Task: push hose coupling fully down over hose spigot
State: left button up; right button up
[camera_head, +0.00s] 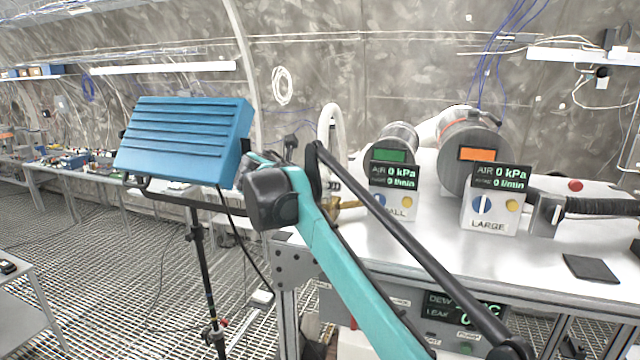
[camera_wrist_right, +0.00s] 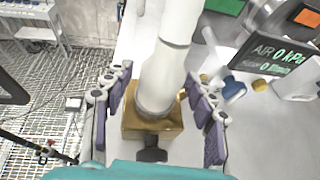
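The spigot is hidden, so how far down the coupling sits cannot be told. My right gripper (camera_wrist_right: 160,108) is open, its purple-padded fingers on either side of the coupling with gaps to it. In the head view the hose (camera_head: 331,125) loops up behind my teal arm, which hides most of the gripper and coupling; a bit of brass (camera_head: 349,204) shows. My left gripper is not in view.
The small (camera_head: 393,205) and large (camera_head: 490,213) air units, both reading 0 kPa, stand on the white bench (camera_head: 430,245) to the right. A blue panel (camera_head: 185,137) on a stand is at the left. A dark pad (camera_head: 590,268) lies on the bench.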

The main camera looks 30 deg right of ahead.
jog(key=v, duration=1.2)
dwell(0.5)
